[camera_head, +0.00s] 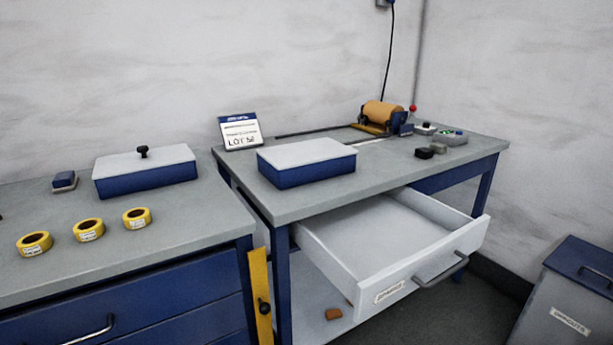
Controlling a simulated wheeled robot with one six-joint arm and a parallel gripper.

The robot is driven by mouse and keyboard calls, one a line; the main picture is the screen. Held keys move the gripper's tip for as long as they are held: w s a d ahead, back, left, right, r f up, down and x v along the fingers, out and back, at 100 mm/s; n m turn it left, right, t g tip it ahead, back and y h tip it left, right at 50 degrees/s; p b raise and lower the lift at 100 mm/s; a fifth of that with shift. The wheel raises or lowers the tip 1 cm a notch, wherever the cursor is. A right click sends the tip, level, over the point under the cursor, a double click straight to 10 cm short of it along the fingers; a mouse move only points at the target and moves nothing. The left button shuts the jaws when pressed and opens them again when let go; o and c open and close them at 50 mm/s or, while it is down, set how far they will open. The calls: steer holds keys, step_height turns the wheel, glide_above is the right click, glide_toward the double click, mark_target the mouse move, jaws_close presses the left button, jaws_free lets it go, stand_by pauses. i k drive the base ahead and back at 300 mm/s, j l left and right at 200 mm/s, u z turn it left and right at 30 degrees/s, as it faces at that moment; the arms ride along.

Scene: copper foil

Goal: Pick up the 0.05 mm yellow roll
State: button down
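Three yellow rolls lie flat in a slanting row on the left bench: a left roll (34,243), a middle roll (89,229) and a right roll (137,217). Each has a dark centre and a small white label on its side. The label print is too small to read, so I cannot tell which roll is 0.05 mm. My gripper is not in view.
A blue box with a pale lid and black knob (146,170) stands behind the rolls, beside a small dark block (64,181). An open white drawer (386,245) juts from the right table (300,204). A blue-lidded bin (575,300) stands at lower right.

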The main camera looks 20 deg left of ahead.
mark_target(137, 218)
steer(key=u, duration=0.8)
steer(key=i+j+u, duration=0.1)
steer(key=j+u, duration=0.25)
steer(key=i+j+u, duration=0.15)
steer(key=j+u, duration=0.2)
steer(key=i+j+u, duration=0.2)
steer(key=j+u, duration=0.15)
steer(key=i, duration=0.4)
steer(key=l, duration=0.45)
